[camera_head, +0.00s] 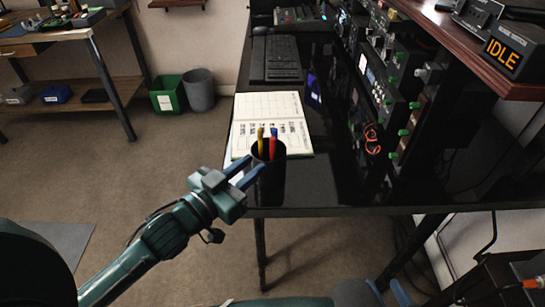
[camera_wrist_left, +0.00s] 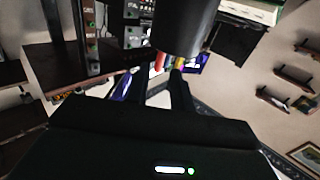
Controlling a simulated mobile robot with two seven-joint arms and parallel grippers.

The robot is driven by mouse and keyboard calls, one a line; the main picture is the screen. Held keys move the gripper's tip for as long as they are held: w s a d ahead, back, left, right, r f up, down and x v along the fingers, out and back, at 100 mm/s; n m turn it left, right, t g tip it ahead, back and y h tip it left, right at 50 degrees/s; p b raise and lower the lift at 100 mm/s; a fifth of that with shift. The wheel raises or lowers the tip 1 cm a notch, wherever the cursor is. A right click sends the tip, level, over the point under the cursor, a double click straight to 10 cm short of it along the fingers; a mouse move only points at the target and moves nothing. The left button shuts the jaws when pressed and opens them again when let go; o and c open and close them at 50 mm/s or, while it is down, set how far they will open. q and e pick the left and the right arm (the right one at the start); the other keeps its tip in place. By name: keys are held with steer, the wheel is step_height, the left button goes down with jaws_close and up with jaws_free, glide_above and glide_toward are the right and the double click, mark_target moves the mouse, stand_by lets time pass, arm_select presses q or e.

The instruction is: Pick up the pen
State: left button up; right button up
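A yellow pen (camera_head: 261,138) and a red pen (camera_head: 273,142) stand tip-up in a black cup (camera_head: 268,178) at the desk's near left corner. In the left wrist view the picture is upside down, with the red pen (camera_wrist_left: 160,61) and yellow pen (camera_wrist_left: 179,63) jutting from the cup (camera_wrist_left: 186,27). My left gripper (camera_head: 251,170) is open and empty, its blue fingers parted just left of the cup. The wrist view shows its two dark fingers (camera_wrist_left: 157,90) apart, near the pens. Dark bluish parts at the bottom right of the head view may be my right gripper (camera_head: 388,290), mostly cut off.
An open notebook (camera_head: 270,105) lies behind the cup, with a keyboard (camera_head: 276,58) further back. A rack of radio gear with green knobs (camera_head: 392,107) lines the right side. The glossy desk (camera_head: 315,180) is clear right of the cup. Bins (camera_head: 167,97) stand on the floor.

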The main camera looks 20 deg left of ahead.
mark_target(271, 148)
arm_select(q)
steer(key=shift+x, duration=2.75)
steer(key=shift+r, duration=0.2)
steer(key=shift+c, duration=0.5)
jaws_close()
